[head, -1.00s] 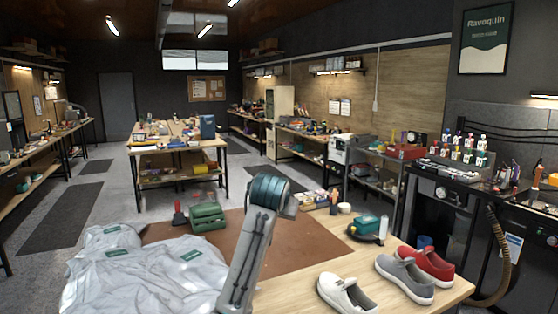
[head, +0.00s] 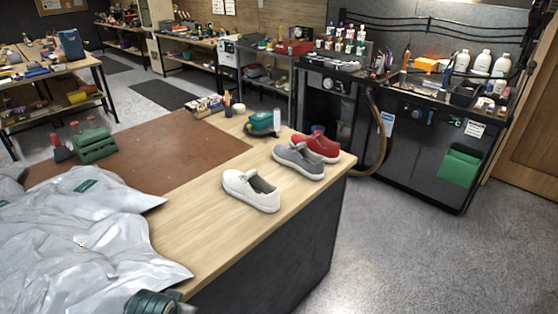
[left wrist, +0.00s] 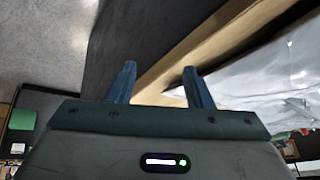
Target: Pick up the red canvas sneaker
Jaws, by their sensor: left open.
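The red canvas sneaker (head: 324,146) lies on the wooden workbench (head: 215,225) near its far right corner in the head view. A grey sneaker (head: 298,161) lies just in front of it and hides part of its near side. A white sneaker (head: 250,190) lies nearer and to the left. My left gripper (left wrist: 157,85) is open and empty in the left wrist view, with the bench edge beyond its fingers. No sneaker shows in that view. My right gripper is not in view.
Silvery plastic bags (head: 85,235) cover the near left of the bench. A brown mat (head: 150,150) lies behind them, with a green box (head: 94,145) on it. A teal item (head: 262,123) stands behind the sneakers. Open floor (head: 430,250) lies right of the bench.

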